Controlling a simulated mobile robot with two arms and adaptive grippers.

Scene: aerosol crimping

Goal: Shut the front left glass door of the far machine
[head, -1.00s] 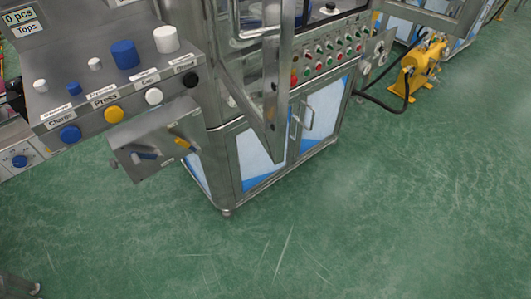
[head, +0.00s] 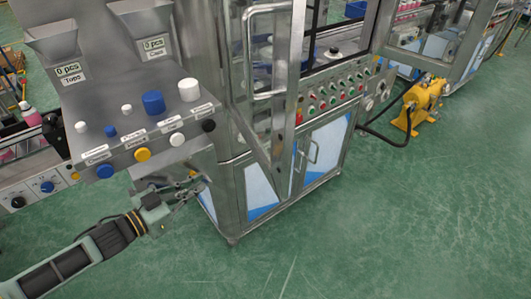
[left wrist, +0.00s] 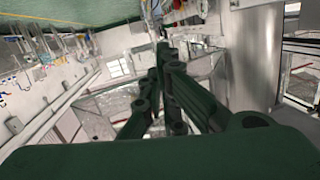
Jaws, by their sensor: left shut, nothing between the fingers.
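The steel-framed glass door (head: 285,120) with a long bar handle (head: 248,60) stands swung out at the front left of the steel machine (head: 235,200) in the head view. Its lower corner juts out above the cabinet doors. My left gripper (head: 200,186) is below and left of this door, in front of the lower part of the button console, and does not appear to touch the door. Its dark fingers are together and empty in the left wrist view (left wrist: 160,55). My right gripper is not in view.
The button console (head: 130,125) with caps and coloured knobs stands left of the machine, close above my left gripper. A panel of buttons (head: 335,98) runs along the machine's front. A yellow pump (head: 418,100) with a black hose is at the right. The green floor is clear in front.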

